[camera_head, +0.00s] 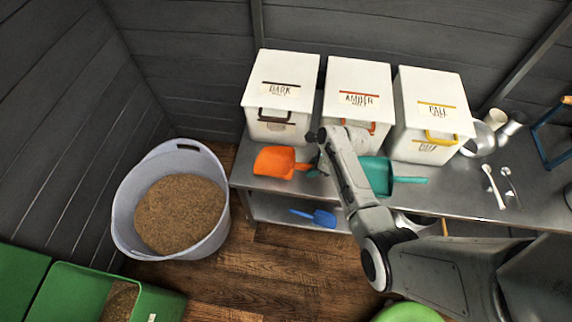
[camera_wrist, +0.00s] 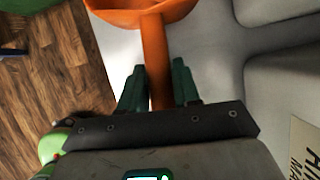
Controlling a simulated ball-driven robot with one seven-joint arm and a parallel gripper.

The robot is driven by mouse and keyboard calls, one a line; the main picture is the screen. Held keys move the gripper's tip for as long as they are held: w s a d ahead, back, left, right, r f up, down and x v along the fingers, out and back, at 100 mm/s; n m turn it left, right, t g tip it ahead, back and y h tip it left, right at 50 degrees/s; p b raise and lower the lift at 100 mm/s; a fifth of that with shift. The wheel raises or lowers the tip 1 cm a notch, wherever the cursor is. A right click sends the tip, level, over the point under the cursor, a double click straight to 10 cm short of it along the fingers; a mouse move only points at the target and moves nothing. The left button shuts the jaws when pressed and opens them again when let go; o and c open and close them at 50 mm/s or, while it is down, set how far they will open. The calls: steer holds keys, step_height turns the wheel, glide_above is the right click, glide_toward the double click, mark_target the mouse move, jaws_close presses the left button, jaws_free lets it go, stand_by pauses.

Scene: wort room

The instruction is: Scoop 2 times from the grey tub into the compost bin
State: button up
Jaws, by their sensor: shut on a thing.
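My gripper (camera_wrist: 158,88) is shut on the handle of the orange scoop (camera_wrist: 140,8), with one finger on each side of it. In the head view the orange scoop (camera_head: 274,162) is over the left end of the steel table, and its bowl looks empty. I cannot tell whether it touches the table. The grey tub (camera_head: 122,215) stands on the floor to the left, with brown grain in it. A green bin (camera_head: 72,283), likely the compost bin, is at the lower left with some brown stuff inside; the frame edge cuts it off.
White boxes marked DARK (camera_head: 283,72), AMBER (camera_head: 358,75) and a third label (camera_head: 432,90) stand along the table (camera_head: 480,205). A teal scoop (camera_head: 378,176) lies before them. A blue scoop (camera_head: 322,217) is on the lower shelf. Wooden floor (camera_head: 275,275) is clear between tub and table.

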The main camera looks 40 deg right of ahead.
steer(key=shift+r, duration=0.15)
jaws_close()
step_height(320, 180, up, 6)
steer(key=p, duration=0.6)
steer(key=shift+p, duration=0.3)
steer(key=shift+o, duration=2)
jaws_free()
jaws_close()
steer(key=shift+w, duration=0.1)
